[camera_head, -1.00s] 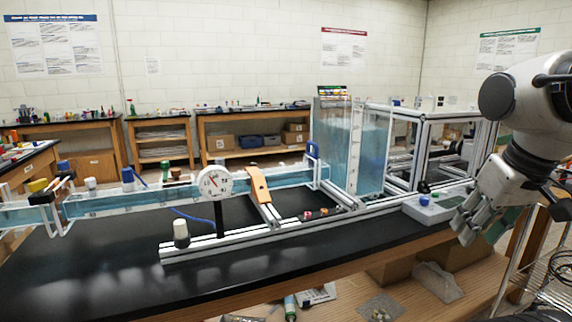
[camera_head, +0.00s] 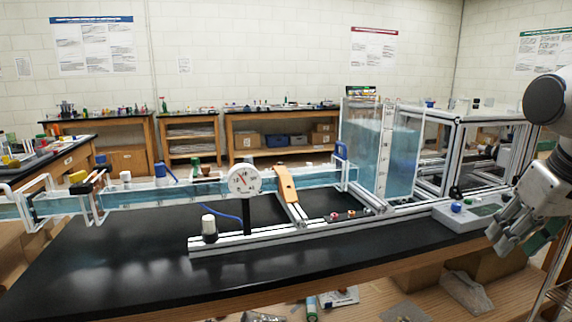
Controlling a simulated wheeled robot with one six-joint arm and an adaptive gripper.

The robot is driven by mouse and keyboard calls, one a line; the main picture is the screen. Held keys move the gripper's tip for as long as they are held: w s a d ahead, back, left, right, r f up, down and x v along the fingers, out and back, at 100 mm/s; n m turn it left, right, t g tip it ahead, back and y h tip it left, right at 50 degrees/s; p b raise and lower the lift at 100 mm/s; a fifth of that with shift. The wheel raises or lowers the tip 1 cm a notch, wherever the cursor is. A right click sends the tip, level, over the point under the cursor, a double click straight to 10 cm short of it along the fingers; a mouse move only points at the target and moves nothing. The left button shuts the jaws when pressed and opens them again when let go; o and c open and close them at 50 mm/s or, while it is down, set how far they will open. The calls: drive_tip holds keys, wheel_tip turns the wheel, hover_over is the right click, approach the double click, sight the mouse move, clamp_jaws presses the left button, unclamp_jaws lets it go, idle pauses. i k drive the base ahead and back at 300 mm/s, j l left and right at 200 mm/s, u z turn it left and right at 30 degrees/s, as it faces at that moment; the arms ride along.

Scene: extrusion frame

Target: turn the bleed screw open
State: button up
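My gripper (camera_head: 512,238) hangs at the right edge, fingers pointing down and left, just beyond the table's right front edge. It is apart from the apparatus, and its finger gap is too unclear to judge. The bleed screw cannot be singled out for sure at this distance. Small knobs that show are a white-topped one on a black base (camera_head: 209,226) on the front rail, and small red-topped ones (camera_head: 334,215) between the rails. A blue knob (camera_head: 456,207) sits on the grey box (camera_head: 473,214) near my gripper. Other caps stand on the water channel (camera_head: 215,190).
The extrusion frame (camera_head: 290,235) lies on the black table (camera_head: 110,270). A round dial gauge (camera_head: 244,180) and an orange bar (camera_head: 286,184) stand up from it. A clear water tank (camera_head: 390,150) rises at the back right. The table's front left is clear.

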sight(125, 176)
drive_tip(key=u, duration=1.4)
drive_tip(key=i+l+u, duration=0.1)
drive_tip(key=i+u, duration=0.25)
drive_tip(key=i, duration=0.5)
